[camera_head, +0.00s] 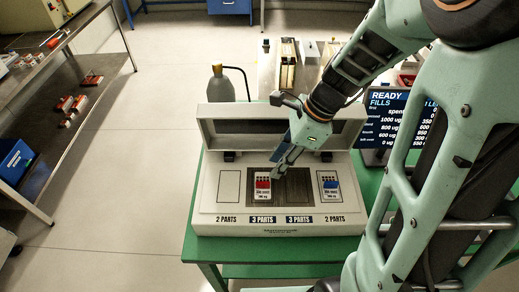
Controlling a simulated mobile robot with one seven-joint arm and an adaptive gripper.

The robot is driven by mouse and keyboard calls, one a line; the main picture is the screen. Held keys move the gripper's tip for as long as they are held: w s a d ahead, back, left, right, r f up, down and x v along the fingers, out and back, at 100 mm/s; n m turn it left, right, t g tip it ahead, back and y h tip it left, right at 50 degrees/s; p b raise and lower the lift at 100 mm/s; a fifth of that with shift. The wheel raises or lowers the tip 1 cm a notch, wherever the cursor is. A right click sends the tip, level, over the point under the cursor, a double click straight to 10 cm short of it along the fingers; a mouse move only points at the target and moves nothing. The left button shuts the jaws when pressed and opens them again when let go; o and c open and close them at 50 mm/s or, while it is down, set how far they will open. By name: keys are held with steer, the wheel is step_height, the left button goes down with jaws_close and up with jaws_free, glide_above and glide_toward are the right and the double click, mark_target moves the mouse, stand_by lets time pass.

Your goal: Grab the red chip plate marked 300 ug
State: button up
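A white plate with red chips (263,189) stands in the second slot from the left of the beige machine (278,228). Its small printed marking is too small to read surely. A similar white plate with blue chips (330,187) stands in the rightmost slot. My gripper (277,174) points down over the machine, just right of the upper part of the red plate. I cannot tell whether it touches the plate, and the view does not show whether its fingers are open or shut.
The machine's lid (220,125) stands raised behind the slots. It rests on a green table (196,245). A screen (385,110) reading "READY" is at the right, partly behind my arm. A grey bottle (220,88) and small equipment stand behind. A shelf is at the left.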

mark_target(263, 182)
steer(key=x, duration=0.9)
steer(key=shift+w+d, duration=0.15)
steer(key=shift+d, duration=0.05)
jaws_close()
